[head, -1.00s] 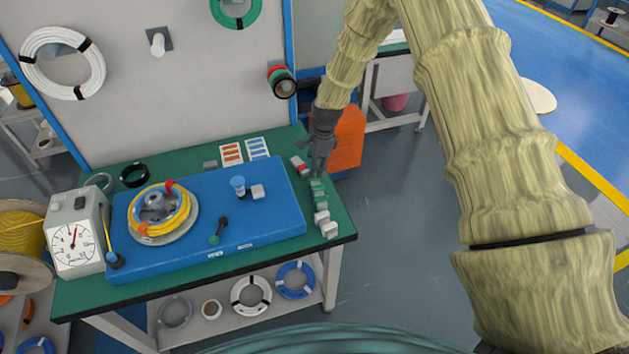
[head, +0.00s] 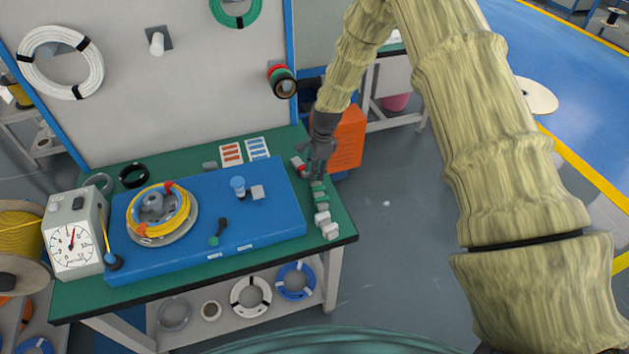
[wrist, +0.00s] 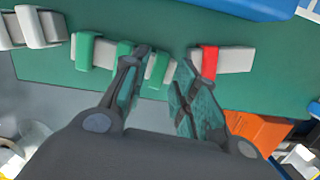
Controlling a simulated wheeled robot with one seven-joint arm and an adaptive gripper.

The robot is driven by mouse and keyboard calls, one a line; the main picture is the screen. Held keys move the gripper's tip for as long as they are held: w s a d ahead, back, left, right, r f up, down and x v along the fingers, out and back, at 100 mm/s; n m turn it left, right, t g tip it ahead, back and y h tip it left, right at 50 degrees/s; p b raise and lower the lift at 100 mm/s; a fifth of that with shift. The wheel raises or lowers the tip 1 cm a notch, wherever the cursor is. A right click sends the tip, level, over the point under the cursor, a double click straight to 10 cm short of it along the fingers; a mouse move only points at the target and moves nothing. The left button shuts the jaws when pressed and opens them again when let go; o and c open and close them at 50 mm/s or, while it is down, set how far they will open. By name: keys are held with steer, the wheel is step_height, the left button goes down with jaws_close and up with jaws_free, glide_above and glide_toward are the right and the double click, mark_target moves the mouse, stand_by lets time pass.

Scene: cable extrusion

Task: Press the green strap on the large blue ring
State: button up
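Several small white-grey blocks with straps lie in a row along the right edge of the green table. The green straps show in the head view (head: 319,191) and in the wrist view (wrist: 158,68); others are red (wrist: 209,61) or white. My gripper (head: 316,172) is low over this row. In the wrist view my gripper (wrist: 160,72) has its fingers apart, with a green-strapped block between and beyond the tips; I cannot tell whether they touch it. A blue ring (head: 282,288) with white bands lies on the shelf below; another blue ring (head: 38,346) is partly visible at bottom left.
A raised blue board (head: 270,215) bears a yellow coil (head: 183,213) on a round plate. A dial gauge (head: 75,240) stands at the table's left end. An orange bin (head: 346,140) stands behind the table's right side. Open floor lies right of the table.

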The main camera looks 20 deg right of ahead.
steer(key=shift+f+b, duration=0.4)
steer(key=shift+f, duration=0.55)
steer(key=shift+r, duration=0.2)
stand_by(0.3)
steer(key=c, duration=0.6)
step_height(320, 180, up, 8)
steer(key=p, duration=0.5)
stand_by(0.5)
